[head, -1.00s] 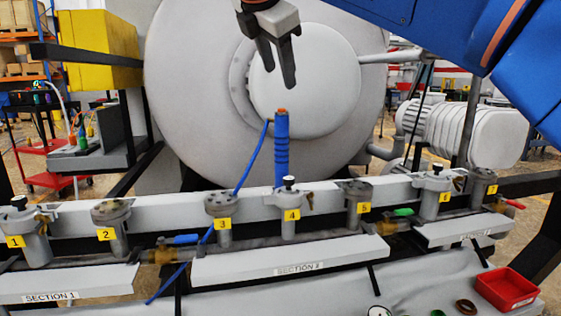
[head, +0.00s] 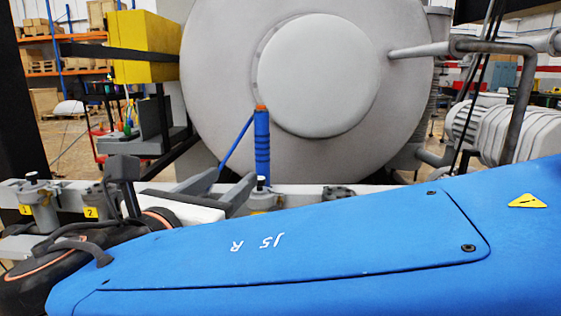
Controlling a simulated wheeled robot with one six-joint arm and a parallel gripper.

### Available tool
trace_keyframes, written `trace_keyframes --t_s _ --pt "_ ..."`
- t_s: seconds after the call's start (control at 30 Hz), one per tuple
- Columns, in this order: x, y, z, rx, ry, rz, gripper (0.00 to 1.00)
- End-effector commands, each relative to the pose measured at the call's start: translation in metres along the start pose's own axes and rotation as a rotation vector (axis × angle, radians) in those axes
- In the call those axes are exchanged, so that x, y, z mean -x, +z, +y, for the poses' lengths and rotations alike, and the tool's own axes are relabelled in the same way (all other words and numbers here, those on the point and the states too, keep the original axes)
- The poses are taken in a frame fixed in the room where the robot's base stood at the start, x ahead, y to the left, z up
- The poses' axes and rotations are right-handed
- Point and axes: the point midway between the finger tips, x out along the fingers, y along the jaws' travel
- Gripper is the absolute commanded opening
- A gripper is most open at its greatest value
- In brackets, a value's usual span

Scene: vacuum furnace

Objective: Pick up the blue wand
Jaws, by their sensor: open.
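The blue wand (head: 262,145) stands upright with an orange tip, in front of the big round furnace door. A blue hose (head: 234,142) slants down to the left from near its top. My gripper (head: 236,178) is open and empty, low and just left of the wand. Its two grey fingers point right, towards the wand's lower part, and seem apart from it. How near they are in depth I cannot tell. My blue arm hides the rail below the wand.
Numbered valve posts stand along the rail; valves 1 (head: 38,203) and 2 (head: 95,205) show at the left. The grey furnace door (head: 215,85) fills the back. A yellow box (head: 145,47) is at the upper left, and a ribbed pump (head: 500,128) and pipes at the right.

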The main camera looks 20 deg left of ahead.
Motion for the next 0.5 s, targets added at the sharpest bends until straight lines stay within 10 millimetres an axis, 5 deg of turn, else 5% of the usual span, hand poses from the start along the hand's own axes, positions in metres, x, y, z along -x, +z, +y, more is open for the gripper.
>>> trace_keyframes --t_s 0.17,0.5 --pt "-0.007 -0.003 -0.001 0.007 0.009 -0.014 0.48" --pt "-0.058 -0.002 -0.001 0.007 0.006 -0.012 0.48"
